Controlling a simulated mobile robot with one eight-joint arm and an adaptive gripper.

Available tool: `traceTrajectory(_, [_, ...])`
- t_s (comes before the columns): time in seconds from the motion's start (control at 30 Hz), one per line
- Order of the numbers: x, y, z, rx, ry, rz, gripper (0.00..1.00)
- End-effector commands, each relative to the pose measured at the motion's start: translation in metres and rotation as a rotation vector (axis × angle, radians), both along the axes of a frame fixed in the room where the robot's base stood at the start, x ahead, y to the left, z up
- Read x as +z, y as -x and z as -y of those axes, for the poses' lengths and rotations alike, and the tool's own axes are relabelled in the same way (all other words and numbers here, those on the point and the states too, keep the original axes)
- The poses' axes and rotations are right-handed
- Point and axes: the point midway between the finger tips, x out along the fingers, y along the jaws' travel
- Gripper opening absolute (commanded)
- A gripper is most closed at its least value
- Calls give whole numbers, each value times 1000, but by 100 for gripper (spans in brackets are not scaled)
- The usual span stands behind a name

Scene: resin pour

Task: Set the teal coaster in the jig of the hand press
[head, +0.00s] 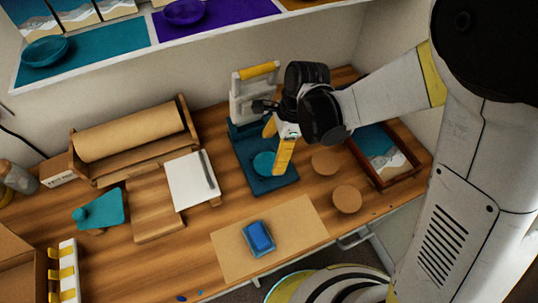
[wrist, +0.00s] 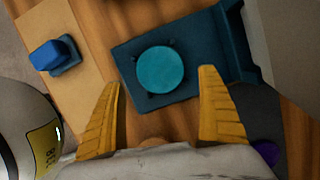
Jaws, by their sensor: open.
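The teal coaster (head: 264,164) is a round disc lying on the dark teal base of the hand press (head: 281,183). In the wrist view the coaster (wrist: 160,70) lies flat between small dark posts of the jig (wrist: 148,95) on the press base (wrist: 128,58). My gripper (head: 275,150) is above the press base, with its yellow fingers apart and empty. In the wrist view the gripper (wrist: 160,85) spreads its fingers below the coaster in the picture, and they appear clear of it. The press's pale frame and yellow handle (head: 258,70) stand behind, partly hidden by my gripper.
Two round cork pieces (head: 326,162) (head: 347,198) lie right of the press, before a framed seascape tray (head: 385,155). A blue block (head: 258,237) sits on a brown mat (head: 225,255) in front. A white board (head: 192,180) and a paper roll (head: 137,130) stand left.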

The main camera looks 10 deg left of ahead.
Motion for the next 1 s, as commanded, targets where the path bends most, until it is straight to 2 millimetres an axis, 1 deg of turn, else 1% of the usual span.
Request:
traceTrajectory(0.03, [17,-1,4,-2,0,0,88])
traceTrajectory(0.1, [31,-3,7,-2,0,0,88])
traceTrajectory(0.2, [49,-4,12,-1,0,0,88])
traceTrajectory(0.3, [60,-6,15,-1,0,0,88])
traceTrajectory(0.4, [66,-6,17,-1,0,0,88])
traceTrajectory(0.67, [72,-7,21,13,-1,14,88])
traceTrajectory(0.77, [87,-8,35,65,-3,72,88])
traceTrajectory(0.83, [105,-7,54,139,0,149,88])
traceTrajectory(0.87, [115,-7,65,181,6,193,88])
traceTrajectory(0.9, [128,-5,80,243,18,253,88])
traceTrajectory(0.97, [146,-1,103,344,47,346,88])
traceTrajectory(1.0, [156,3,118,413,73,404,88])
